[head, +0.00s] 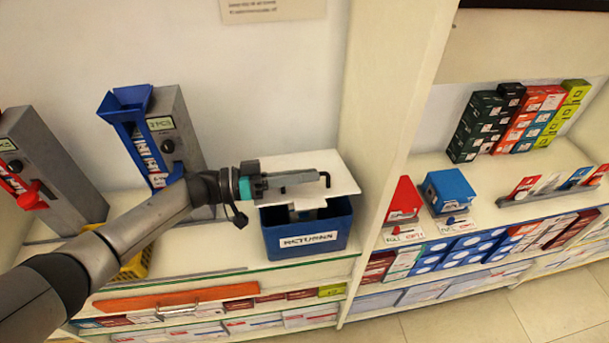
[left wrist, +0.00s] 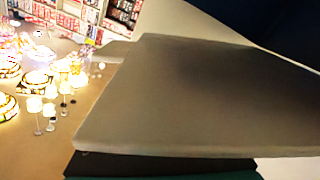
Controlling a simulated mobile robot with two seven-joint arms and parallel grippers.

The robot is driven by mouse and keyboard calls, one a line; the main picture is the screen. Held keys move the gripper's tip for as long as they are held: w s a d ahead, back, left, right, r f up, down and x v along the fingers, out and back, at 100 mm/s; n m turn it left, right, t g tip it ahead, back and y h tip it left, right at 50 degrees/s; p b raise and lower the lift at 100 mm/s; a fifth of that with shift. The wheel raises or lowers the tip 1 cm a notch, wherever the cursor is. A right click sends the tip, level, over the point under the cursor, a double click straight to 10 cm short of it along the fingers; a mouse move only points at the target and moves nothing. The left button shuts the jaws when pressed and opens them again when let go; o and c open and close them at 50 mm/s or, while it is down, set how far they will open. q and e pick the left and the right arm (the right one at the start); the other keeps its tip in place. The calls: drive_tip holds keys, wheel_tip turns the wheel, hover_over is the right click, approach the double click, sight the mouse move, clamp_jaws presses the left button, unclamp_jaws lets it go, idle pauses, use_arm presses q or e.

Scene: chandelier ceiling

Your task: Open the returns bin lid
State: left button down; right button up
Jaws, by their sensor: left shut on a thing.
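My left gripper (head: 315,177) reaches across the lid from the left. In the left wrist view a large pale panel (left wrist: 180,95), seemingly the lid, fills the middle. My right gripper is out of view.
A white upright divider (head: 385,110) stands close to the bin's right. A grey dispenser with a blue chute (head: 125,107) stands behind the arm, and a yellow basket (head: 137,265) is below it. An orange drawer front (head: 175,299) lies below the shelf.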

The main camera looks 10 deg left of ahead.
use_arm(q)
drive_tip(key=r, duration=0.1)
drive_tip(key=w+r+n+p, duration=0.1)
drive_tip(key=p, duration=0.1)
drive_tip(key=shift+w+a+r+n, duration=0.25)
drive_tip(key=shift+w+r+n, duration=0.05)
drive_tip(key=shift+r+n, duration=0.1)
drive_tip(key=shift+w+a+r+n+p, duration=0.2)
drive_tip(key=shift+w+r+n+p, duration=0.25)
drive_tip(key=shift+w+r+n, duration=0.3)
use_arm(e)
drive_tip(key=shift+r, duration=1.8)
use_arm(q)
drive_tip(key=c, duration=0.9)
unclamp_jaws()
drive_tip(key=shift+f, duration=0.1)
drive_tip(key=b+v, duration=0.2)
drive_tip(key=v, duration=1.3)
drive_tip(key=shift+s+a+b, duration=0.1)
drive_tip(key=shift+a+b, duration=0.05)
drive_tip(key=shift+b, duration=0.15)
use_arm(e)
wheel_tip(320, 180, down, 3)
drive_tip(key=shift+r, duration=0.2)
use_arm(q)
drive_tip(key=shift+c, duration=0.3)
